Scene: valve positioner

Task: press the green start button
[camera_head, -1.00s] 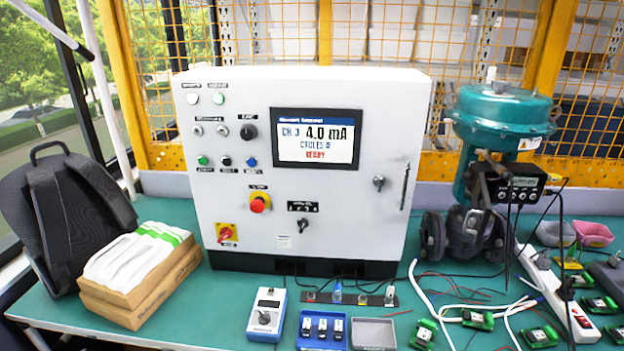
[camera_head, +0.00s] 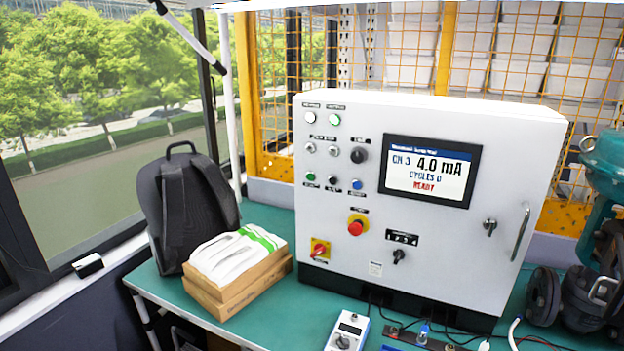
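The green start button (camera_head: 310,177) is a small round button at the left of the lower button row on the white control cabinet (camera_head: 470,272). A black button (camera_head: 333,180) and a blue button (camera_head: 356,184) sit to its right. The cabinet's screen (camera_head: 430,170) reads CH 3, 4.0 mA, CYCLES 0 and READY. A green lamp (camera_head: 334,119) sits higher up, beside a white one (camera_head: 310,117). Neither of my grippers shows in the head view.
A red emergency stop (camera_head: 356,227) and a red-yellow switch (camera_head: 319,249) sit lower on the cabinet. Boxes (camera_head: 238,290) with white packs and a black backpack (camera_head: 187,210) stand to its left. A handheld meter (camera_head: 347,332) lies in front. A teal valve actuator (camera_head: 603,165) stands right.

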